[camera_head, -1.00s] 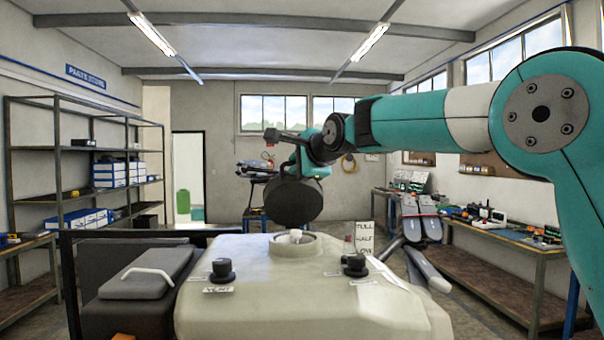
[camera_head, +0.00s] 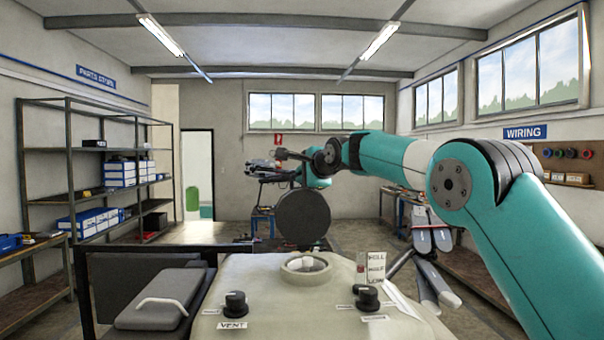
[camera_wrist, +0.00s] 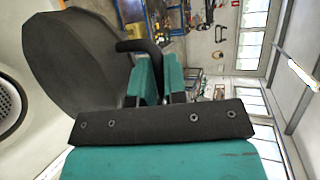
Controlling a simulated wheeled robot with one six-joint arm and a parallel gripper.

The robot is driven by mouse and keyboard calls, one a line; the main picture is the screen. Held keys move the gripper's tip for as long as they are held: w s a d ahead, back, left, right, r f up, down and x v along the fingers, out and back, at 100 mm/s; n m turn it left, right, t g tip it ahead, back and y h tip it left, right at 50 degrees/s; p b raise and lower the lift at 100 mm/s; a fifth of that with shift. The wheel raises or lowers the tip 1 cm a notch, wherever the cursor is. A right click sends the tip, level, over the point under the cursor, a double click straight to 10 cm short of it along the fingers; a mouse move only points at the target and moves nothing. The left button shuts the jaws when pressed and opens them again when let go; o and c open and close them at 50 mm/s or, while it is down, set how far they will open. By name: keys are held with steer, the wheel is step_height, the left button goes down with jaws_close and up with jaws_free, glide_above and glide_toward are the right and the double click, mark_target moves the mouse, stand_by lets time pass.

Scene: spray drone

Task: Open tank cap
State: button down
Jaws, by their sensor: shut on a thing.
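The tank cap (camera_head: 303,218), a large dark disc, stands on edge just above and behind the tank's filler neck (camera_head: 306,268). It is off the neck, which is open with something pale inside. The pale tank (camera_head: 265,310) fills the lower middle. My gripper (camera_head: 318,176) is behind and above the cap. In the wrist view, my gripper's teal fingers (camera_wrist: 158,76) are shut on the cap (camera_wrist: 80,58) near its black handle; the exact contact is partly hidden. A round mesh inside the neck (camera_wrist: 8,105) shows at the left edge.
Two black knobs (camera_head: 235,304) (camera_head: 367,299) stand on the tank top, the left one by a VENT label. A level card (camera_head: 376,268) stands at right. A shelf rack (camera_head: 70,180) is at left.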

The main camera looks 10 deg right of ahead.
steer(key=shift+w+d+f, duration=0.15)
steer(key=shift+d, duration=0.3)
steer(key=c, duration=1.5)
jaws_free()
steer(key=shift+d, duration=0.1)
steer(key=shift+s+b, duration=0.45)
steer(key=shift+b, duration=0.1)
steer(key=shift+a+r+b+v, duration=0.15)
steer(key=shift+b+v, duration=2.05)
steer(key=shift+v, duration=1.95)
steer(key=shift+a+r+b+v, duration=0.1)
steer(key=shift+b+v, duration=2.1)
steer(key=shift+v, duration=1.9)
